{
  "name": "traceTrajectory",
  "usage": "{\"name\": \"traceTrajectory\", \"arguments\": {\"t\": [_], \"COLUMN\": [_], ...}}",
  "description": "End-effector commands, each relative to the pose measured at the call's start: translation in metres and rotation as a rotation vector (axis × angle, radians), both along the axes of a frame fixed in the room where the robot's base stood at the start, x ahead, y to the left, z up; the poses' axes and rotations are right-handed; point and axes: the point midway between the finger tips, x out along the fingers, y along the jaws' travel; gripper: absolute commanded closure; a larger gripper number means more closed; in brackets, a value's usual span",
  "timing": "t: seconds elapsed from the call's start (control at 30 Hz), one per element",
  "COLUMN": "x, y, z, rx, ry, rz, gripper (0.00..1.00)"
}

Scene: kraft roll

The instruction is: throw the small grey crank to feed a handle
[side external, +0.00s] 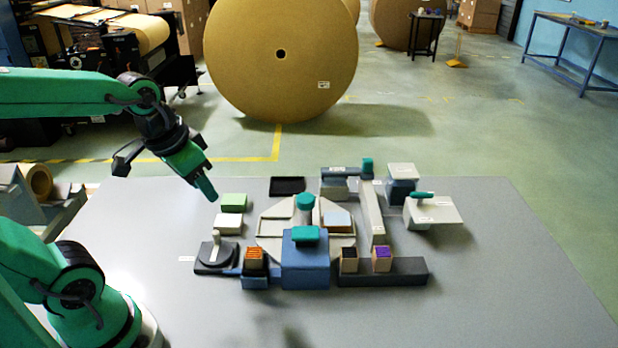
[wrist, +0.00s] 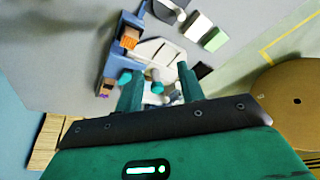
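The small grey crank (side external: 216,252) sits at the left end of the machine, a light upright knob on a dark round disc and base. In the wrist view the crank (wrist: 172,10) shows at the top edge, partly cut off. My gripper (side external: 207,192) hangs in the air above and left of the crank in the side view, apart from everything. Its fingers (wrist: 157,72) stand apart with nothing held between them. Beside the crank is a wooden block with an orange top (side external: 256,260). Wooden blocks with a black top (side external: 348,260) and a purple top (side external: 382,258) sit further right.
A blue housing with a teal handle (side external: 305,236) stands mid-machine; a teal knob (side external: 305,201) rises behind. A green block (side external: 234,201) and a white block (side external: 229,224) lie near the crank. A black tray (side external: 287,186) is behind. The grey table's (side external: 480,300) front right is clear.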

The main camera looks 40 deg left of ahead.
Motion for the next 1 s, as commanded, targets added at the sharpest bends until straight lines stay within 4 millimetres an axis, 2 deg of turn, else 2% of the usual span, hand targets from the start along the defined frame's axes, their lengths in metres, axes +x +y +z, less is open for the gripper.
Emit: {"name": "traceTrajectory", "arguments": {"t": [0.3, 0.6, 0.8, 1.0], "x": [0.023, 0.035, 0.037, 0.037], "y": [0.029, 0.053, 0.061, 0.062], "z": [-0.043, -0.084, -0.097, -0.099], "rx": [0.001, -0.019, -0.028, -0.028], "ry": [0.171, 0.301, 0.340, 0.344], "rz": [0.005, 0.002, 0.000, -0.002], "gripper": [0.61, 0.61, 0.61, 0.61]}}
